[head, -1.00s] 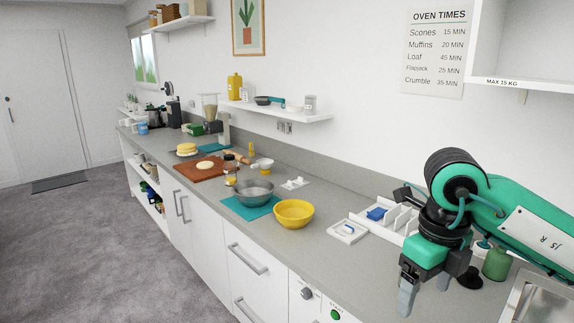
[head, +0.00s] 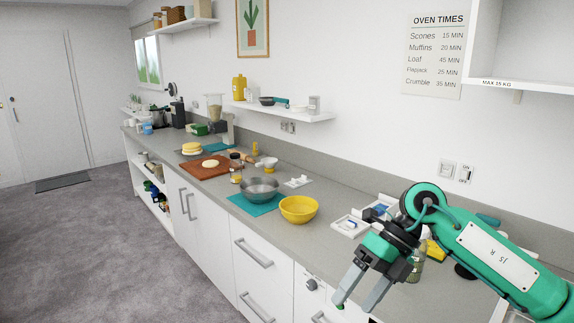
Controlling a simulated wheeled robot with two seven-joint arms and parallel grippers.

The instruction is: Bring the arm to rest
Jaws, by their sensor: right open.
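My right gripper (head: 356,294) is at the lower right of the head view, in front of the counter's front edge. Its two grey fingers are apart and point down to the left, with nothing between them. My green right arm comes in from the right edge and hides part of the counter behind it. My left gripper is not in view.
The grey counter (head: 285,240) runs away to the far left. A yellow bowl (head: 299,210), a metal bowl (head: 259,189) on a teal mat and a brown board (head: 203,168) stand on it. A white tray (head: 352,228) is beside my right gripper. Open floor (head: 95,250) lies left.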

